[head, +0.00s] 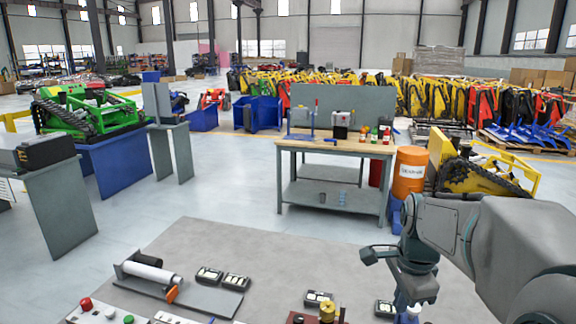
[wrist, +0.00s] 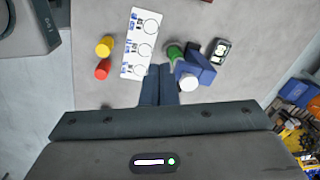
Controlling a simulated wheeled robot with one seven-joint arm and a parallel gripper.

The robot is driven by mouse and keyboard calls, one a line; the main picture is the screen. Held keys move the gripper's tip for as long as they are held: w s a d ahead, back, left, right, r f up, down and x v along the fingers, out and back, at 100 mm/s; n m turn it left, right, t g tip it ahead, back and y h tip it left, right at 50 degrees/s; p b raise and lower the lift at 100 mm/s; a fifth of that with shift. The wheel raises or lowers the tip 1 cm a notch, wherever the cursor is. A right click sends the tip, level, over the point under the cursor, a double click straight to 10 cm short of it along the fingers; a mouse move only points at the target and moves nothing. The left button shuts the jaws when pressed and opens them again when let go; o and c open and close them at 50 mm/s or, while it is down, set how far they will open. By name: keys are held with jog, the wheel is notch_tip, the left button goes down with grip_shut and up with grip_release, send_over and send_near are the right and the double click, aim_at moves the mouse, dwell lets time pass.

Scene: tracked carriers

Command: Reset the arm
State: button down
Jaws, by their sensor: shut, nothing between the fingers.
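My gripper (wrist: 159,80) shows in the wrist view with its two dark fingers together and nothing between them. In the head view my arm comes in from the right and its wrist points down over the grey table (head: 205,245); the fingertips are hard to make out there. In the wrist view the fingertips are over the table, just below a white panel with circles (wrist: 142,42). A blue block (wrist: 199,66), a green-topped piece (wrist: 175,53) and a white round cap (wrist: 188,81) are just right of the fingers. Contact cannot be told.
A yellow cylinder (wrist: 104,46) and a red one (wrist: 102,69) stand left of the panel. A white roller (head: 150,272) lies on a grey plate at the table's left. A workbench (head: 335,147) and an orange barrel (head: 409,172) stand beyond.

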jog(key=s+a+n+t, duration=0.1)
jog(key=s+a+n, duration=0.2)
jog(key=s+n, duration=0.3)
jog(key=s+a+f+n+t, duration=0.1)
jog(key=s+a+n, duration=0.3)
jog(key=n, duration=0.7)
jog(key=shift+s+a+f, duration=0.15)
jog(key=shift+s+a, duration=0.15)
jog(key=shift+s, duration=1.05)
jog(key=shift+s, duration=0.1)
